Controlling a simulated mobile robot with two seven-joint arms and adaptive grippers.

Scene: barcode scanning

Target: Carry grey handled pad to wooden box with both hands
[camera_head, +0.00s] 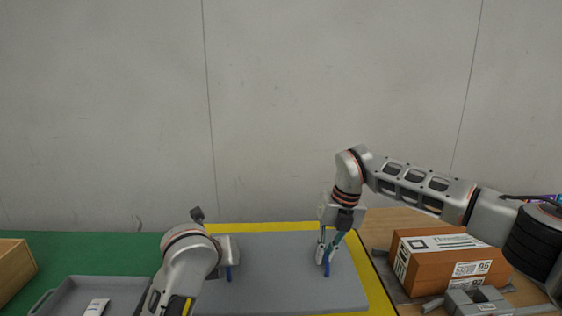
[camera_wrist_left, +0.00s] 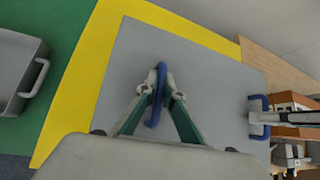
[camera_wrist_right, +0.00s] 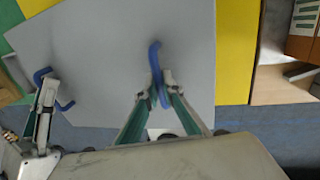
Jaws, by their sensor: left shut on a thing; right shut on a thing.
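The grey pad (camera_head: 280,262) is a flat board with two blue handles. In the head view it lies over the yellow area in the middle; whether it touches the surface I cannot tell. My left gripper (camera_wrist_left: 157,92) is shut on the left blue handle (camera_wrist_left: 155,112). My right gripper (camera_wrist_right: 161,84) is shut on the right blue handle (camera_wrist_right: 153,56). In the head view my right gripper (camera_head: 326,258) points down at the pad, and my left wrist hides most of the left handle. The wooden box (camera_head: 14,268) is at the far left edge, partly out of view.
A grey tray (camera_head: 62,300) with a white item (camera_head: 97,307) stands between the wooden box and the pad on green (camera_head: 110,252). An orange-brown carton (camera_head: 440,250) with labels and a grey device (camera_head: 474,301) stand at the right on wood.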

